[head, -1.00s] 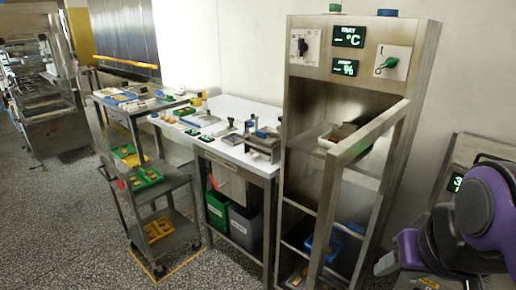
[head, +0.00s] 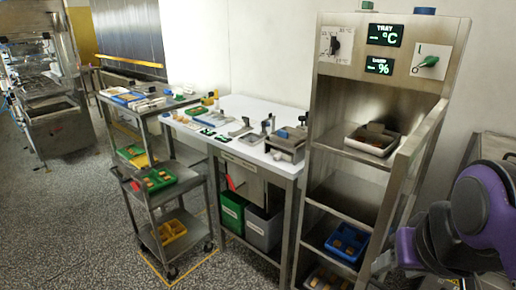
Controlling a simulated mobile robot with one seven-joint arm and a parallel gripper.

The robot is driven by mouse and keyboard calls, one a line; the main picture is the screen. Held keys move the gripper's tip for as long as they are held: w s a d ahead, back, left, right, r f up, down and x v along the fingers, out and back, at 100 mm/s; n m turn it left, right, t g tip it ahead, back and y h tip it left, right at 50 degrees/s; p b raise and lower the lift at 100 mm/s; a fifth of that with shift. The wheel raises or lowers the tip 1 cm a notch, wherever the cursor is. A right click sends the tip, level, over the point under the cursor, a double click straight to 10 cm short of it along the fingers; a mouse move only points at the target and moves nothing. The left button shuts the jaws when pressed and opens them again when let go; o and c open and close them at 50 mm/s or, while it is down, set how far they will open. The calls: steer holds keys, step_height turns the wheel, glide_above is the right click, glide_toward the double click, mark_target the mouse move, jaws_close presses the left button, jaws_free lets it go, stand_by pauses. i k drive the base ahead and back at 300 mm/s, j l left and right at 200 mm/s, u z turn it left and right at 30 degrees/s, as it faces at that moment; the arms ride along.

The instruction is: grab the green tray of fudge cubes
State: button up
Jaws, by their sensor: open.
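A green tray (head: 160,182) with brown cubes in compartments lies on the upper shelf of a grey cart, at the near end. Another green tray (head: 127,154), partly hidden by the cart's side, lies farther back and holds orange-brown pieces. The contents are too small to tell which is fudge. My purple and grey arm (head: 483,203) is folded at the right edge, far from both trays. I cannot make out my gripper's fingers there.
The cart (head: 187,185) also carries a yellow tray (head: 170,232) on its lower shelf. A white-topped table (head: 240,108) stands beside it. A tall steel cabinet (head: 352,97) with an open door (head: 408,180) is at right. Speckled floor (head: 75,220) is clear at left.

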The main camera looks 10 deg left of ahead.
mark_target(155, 181)
steer(key=j, duration=0.8)
steer(key=i+j+u, duration=0.1)
steer(key=j, duration=0.25)
steer(key=i+j, duration=0.3)
steer(key=i+j+u, duration=0.2)
steer(key=i, duration=0.25)
steer(key=i+j+u, duration=0.25)
steer(key=i, duration=0.25)
steer(key=j, duration=0.1)
